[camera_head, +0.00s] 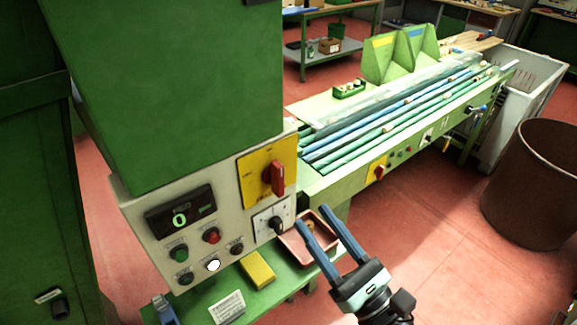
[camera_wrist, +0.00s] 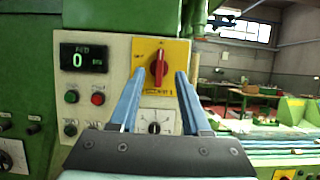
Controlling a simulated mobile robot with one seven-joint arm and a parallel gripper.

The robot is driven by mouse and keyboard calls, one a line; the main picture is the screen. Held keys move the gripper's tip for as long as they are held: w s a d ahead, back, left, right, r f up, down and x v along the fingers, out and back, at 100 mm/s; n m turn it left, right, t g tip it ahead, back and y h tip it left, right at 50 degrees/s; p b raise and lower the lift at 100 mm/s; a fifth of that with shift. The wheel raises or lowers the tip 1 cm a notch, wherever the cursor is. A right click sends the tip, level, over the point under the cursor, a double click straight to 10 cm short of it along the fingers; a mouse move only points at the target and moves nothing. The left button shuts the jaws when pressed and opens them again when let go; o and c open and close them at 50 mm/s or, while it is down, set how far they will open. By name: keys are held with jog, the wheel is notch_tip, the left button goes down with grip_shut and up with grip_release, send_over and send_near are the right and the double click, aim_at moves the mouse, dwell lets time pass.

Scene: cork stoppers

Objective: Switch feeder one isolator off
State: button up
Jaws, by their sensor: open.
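A red rotary isolator handle (camera_head: 277,178) sits on a yellow plate (camera_head: 252,176) on the grey control panel. In the wrist view the handle (camera_wrist: 159,68) stands about upright on its yellow plate (camera_wrist: 178,50); the lettering is too small to read surely. My gripper (camera_head: 312,215) is open and empty, its blue fingers apart, in front of and below right of the handle in the head view. In the wrist view the fingertips (camera_wrist: 160,73) lie to either side of the handle, without visible contact. A second red handle on a yellow plate (camera_head: 377,169) is on the bench front.
Below the isolator is a black selector knob (camera_head: 277,224). The panel also has a display (camera_head: 180,213) reading 0, a green button (camera_head: 179,254) and a red button (camera_head: 211,235). A red tray (camera_head: 292,247) and a yellow block (camera_head: 257,269) lie on the shelf underneath.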

aim_at(281, 173)
jog(key=p+x, duration=0.3)
jog(key=x, duration=0.6)
jog(key=shift+w+a+r, duration=0.1)
jog(key=shift+w+r, duration=0.05)
jog(key=shift+w+a, duration=0.15)
jog(key=shift+w, duration=0.15)
grip_shut()
